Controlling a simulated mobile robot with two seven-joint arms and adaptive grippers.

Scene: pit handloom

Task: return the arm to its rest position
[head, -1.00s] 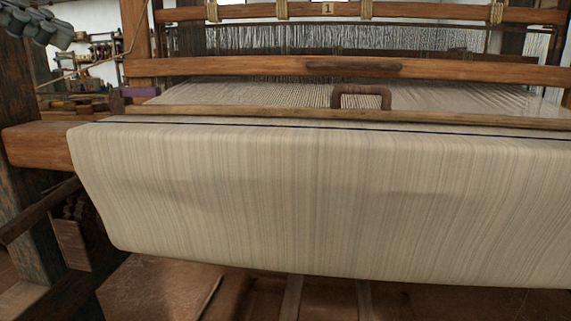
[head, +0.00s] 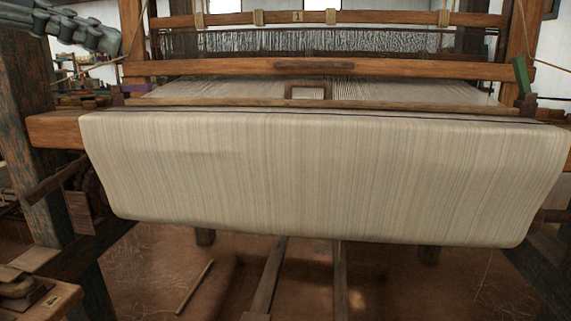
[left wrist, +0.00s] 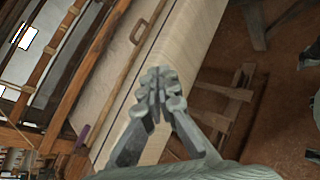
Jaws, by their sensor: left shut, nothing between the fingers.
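My left gripper (head: 104,38) reaches in at the top left of the head view, grey and raised in front of the loom's left post. In the left wrist view the gripper (left wrist: 158,85) is shut, with its fingers together and empty. It is seen against the pale cloth and appears clear of it, though the gap is hard to judge. My right gripper is not in view.
Pale striped cloth (head: 320,175) wraps the loom's front beam (head: 55,130). A brown wooden frame piece (head: 308,90) sits on the web behind. Two treadles (head: 268,280) lie below. A wooden bench corner (head: 45,300) is at lower left. The floor in front shows open room.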

